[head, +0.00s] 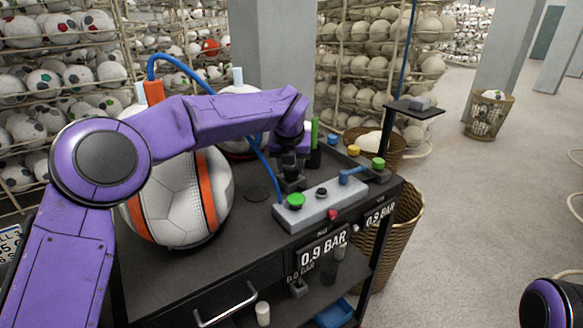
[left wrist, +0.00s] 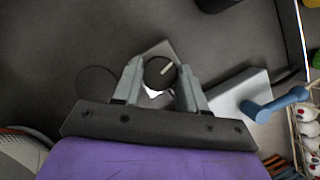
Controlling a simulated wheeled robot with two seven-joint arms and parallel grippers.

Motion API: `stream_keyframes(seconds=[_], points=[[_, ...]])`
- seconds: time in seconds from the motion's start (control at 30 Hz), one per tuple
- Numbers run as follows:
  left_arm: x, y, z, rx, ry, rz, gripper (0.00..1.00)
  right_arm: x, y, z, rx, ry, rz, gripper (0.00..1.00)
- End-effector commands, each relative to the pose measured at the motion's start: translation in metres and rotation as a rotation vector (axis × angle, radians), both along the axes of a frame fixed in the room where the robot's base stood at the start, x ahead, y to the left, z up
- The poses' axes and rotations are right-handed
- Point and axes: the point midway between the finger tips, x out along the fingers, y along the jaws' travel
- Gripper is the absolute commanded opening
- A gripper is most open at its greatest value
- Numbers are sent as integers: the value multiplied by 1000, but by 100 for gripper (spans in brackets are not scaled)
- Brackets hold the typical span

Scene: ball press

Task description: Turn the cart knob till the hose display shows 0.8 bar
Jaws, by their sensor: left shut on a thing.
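My left gripper (left wrist: 162,82) is shut on a round black knob (left wrist: 159,72) with a pale pointer line, seen from above in the left wrist view. In the head view the left gripper (head: 291,182) reaches down onto the cart top behind the grey control box, and the arm mostly hides the knob. The hose display (head: 323,254) on the cart front reads 0.9 BAR. A second display (head: 379,214) to its right also reads 0.9 BAR. My right gripper is not in view; only a purple part of my body shows at the lower right.
The grey control box (head: 315,208) carries a green button (head: 295,200), a black knob and a blue lever (head: 353,175). A large white and orange ball (head: 180,195) sits left on the dark cart. A blue hose (head: 262,155) passes behind my arm. Wicker baskets stand right.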

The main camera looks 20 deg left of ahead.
Motion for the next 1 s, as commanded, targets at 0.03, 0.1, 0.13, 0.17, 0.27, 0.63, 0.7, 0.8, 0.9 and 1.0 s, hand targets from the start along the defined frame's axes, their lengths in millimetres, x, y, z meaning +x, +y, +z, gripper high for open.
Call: stream_keyframes(seconds=[0.03,0.1,0.13,0.17,0.27,0.63,0.7,0.8,0.9,1.0], points=[[0,0,0,0,-1,5,11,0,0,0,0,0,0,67],[0,0,1,0,-1,10,11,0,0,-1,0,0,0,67],[0,0,1,-1,0,12,11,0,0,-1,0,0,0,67],[0,0,1,0,0,12,11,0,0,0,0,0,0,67],[0,0,1,0,0,12,11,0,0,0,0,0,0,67],[0,0,0,0,0,11,67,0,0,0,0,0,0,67],[0,0,0,0,1,10,67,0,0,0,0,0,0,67],[0,-1,1,0,0,10,67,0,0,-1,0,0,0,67],[-3,-2,10,-1,-3,9,67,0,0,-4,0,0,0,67],[-12,-3,29,-1,-4,10,67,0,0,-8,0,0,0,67]])
